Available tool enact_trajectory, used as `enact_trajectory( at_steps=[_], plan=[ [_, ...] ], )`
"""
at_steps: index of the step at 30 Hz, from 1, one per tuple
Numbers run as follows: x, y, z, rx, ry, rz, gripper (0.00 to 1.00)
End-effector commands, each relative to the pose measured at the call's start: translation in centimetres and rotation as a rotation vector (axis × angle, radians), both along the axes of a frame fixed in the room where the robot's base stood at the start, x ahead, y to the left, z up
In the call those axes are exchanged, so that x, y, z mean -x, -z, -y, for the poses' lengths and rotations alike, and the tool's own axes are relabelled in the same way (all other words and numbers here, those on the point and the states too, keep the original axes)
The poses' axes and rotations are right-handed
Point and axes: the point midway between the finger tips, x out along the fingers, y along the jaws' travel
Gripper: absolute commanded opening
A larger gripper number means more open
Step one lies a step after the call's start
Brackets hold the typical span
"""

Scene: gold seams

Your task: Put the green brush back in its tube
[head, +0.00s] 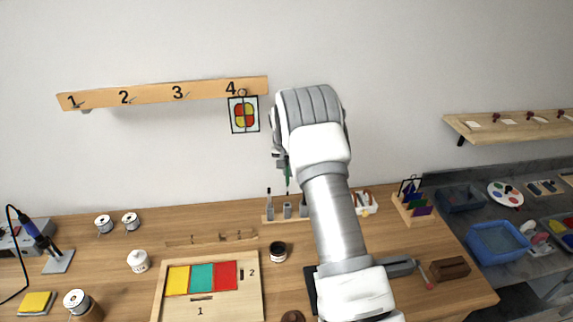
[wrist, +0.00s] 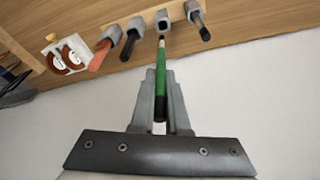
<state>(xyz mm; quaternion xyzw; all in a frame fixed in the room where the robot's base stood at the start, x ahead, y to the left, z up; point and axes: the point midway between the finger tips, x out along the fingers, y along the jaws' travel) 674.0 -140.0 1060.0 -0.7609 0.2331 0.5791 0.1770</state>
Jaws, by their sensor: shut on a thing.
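The green brush (wrist: 160,88) is held upright between the fingers of my gripper (wrist: 160,125), which is shut on it. In the head view the brush (head: 287,174) hangs below my gripper (head: 281,160), over the wooden tube rack (head: 264,219) at the back of the table. The grey tube (wrist: 162,20) in line with the brush's pale end shows an opening and no other brush. In the head view that tube (head: 287,211) stands below the brush, with a small gap seen between them. The neighbouring tubes (wrist: 134,24) (wrist: 193,8) hold other brushes.
A dark jar (head: 278,252) stands in front of the rack. A white holder (head: 365,204) and a rack of coloured panes (head: 413,203) are to the right. A wooden board with coloured tiles (head: 257,297) lies at front left. My arm hides part of the table.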

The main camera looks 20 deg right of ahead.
Motion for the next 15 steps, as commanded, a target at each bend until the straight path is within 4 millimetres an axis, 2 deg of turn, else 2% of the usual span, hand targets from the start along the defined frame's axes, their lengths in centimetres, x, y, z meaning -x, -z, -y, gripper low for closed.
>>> enact_trajectory(
  at_steps=[8,15],
  plan=[
    [0.0,0.7,0.0,-0.001,0.000,-0.001,0.00],
    [0.0,2.5,0.0,0.000,0.000,0.000,0.00]
  ],
)
